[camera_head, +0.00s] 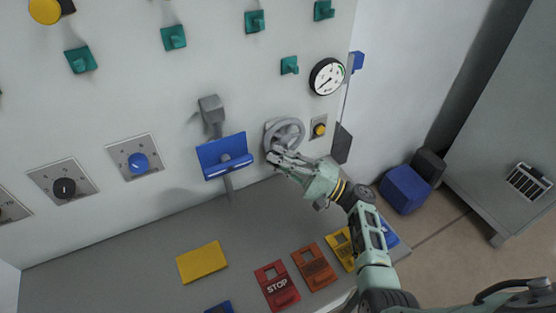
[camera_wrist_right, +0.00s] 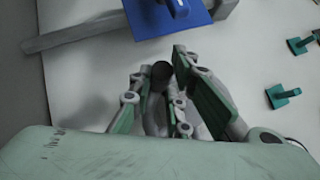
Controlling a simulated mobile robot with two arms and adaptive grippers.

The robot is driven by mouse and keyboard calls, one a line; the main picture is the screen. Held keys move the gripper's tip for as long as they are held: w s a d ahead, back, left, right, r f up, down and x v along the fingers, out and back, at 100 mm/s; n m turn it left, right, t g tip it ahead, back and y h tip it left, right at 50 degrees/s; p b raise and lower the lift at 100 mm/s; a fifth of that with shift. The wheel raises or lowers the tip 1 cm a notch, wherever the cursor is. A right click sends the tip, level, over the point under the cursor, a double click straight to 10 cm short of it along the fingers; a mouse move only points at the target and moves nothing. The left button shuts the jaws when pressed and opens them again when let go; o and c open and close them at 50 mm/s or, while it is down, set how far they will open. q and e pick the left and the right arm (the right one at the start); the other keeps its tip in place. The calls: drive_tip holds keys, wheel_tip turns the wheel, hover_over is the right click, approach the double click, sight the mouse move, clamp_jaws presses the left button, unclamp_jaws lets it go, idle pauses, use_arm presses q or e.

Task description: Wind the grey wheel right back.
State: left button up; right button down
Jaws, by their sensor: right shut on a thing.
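The grey wheel (camera_head: 287,127) is mounted on the pale upright panel, right of the blue tray. My right gripper (camera_head: 273,157) is at the lower left of its rim, coming from below right. In the right wrist view, the fingers (camera_wrist_right: 162,82) close around a dark round knob (camera_wrist_right: 161,71). It looks like the wheel's crank knob. The fingers hide most of the wheel there. My left gripper is not in view.
The blue tray (camera_head: 225,157) juts from the panel just left of the wheel. A yellow button (camera_head: 319,129) and a dial gauge (camera_head: 327,77) are to its right. Teal hooks (camera_head: 174,37) are above. Several coloured plates, including the red STOP plate (camera_head: 277,287), lie on the grey ledge below.

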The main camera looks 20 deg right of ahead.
drive_tip(key=shift+a+f+b, duration=0.1)
drive_tip(key=shift+f+b, duration=0.05)
drive_tip(key=shift+b, duration=0.3)
drive_tip(key=m+t+b, duration=0.1)
drive_tip(key=m+b, duration=0.1)
drive_tip(key=m+t+b, duration=0.1)
drive_tip(key=shift+s+a+r+t+y, duration=0.1)
drive_tip(key=shift+a+r+t+y, duration=0.2)
drive_tip(key=shift+a+r, duration=0.1)
drive_tip(key=shift+r+m+t+b, duration=0.45)
drive_tip(key=shift+m+t, duration=0.15)
drive_tip(key=shift+m, duration=0.4)
drive_tip(key=c, duration=1.7)
unclamp_jaws()
drive_tip(key=shift+r, duration=0.1)
